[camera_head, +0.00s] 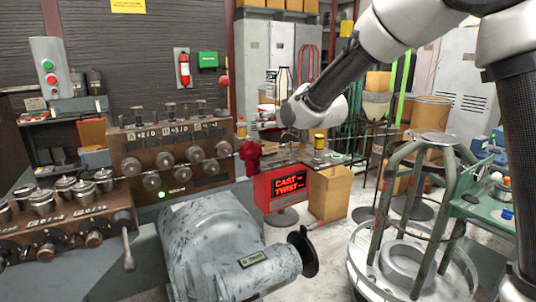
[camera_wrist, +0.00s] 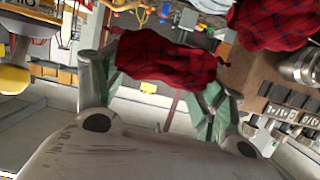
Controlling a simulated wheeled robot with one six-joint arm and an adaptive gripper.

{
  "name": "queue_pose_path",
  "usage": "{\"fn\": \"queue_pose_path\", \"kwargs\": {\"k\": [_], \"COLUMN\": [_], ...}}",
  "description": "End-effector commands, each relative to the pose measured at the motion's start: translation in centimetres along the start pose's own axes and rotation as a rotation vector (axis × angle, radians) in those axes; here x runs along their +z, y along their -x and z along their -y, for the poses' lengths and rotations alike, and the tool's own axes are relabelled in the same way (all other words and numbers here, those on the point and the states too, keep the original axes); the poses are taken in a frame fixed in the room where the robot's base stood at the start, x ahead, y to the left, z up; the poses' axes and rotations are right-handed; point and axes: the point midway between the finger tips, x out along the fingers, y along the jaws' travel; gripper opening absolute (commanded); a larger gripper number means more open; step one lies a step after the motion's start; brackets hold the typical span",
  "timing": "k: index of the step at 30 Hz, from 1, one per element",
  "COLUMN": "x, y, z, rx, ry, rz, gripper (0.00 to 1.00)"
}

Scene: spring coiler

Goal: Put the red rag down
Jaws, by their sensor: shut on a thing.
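In the wrist view a dark red plaid rag (camera_wrist: 165,62) is bunched between the two fingers of my gripper (camera_wrist: 158,85), which is shut on it. A second piece of red plaid cloth (camera_wrist: 275,22) shows at the upper right, beside the brown machine face. In the head view a red cloth (camera_head: 251,155) hangs at the right end of the roller machine. My gripper is mostly hidden behind my wrist in the head view, above and right of that cloth. Its held rag cannot be made out clearly there.
The brown roller machine (camera_head: 175,150) with knobs stands left of centre. A red-lit sign (camera_head: 289,186) hangs below the small bench. A yellow-topped tin (camera_head: 320,139) stands on the bench. A grey motor housing (camera_head: 215,250) fills the front, and a green frame stand (camera_head: 415,230) is at the right.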

Motion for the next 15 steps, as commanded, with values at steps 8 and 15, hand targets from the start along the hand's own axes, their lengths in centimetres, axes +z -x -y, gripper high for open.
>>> {"fn": "queue_pose_path", "kwargs": {"k": [8, 15], "x": [4.8, 7.2], "y": [-1.4, -2.2], "z": [0.0, 0.0], "rx": [0.0, 0.0], "ry": [0.0, 0.0], "rz": [0.004, 0.005], "gripper": [0.53, 0.53]}}
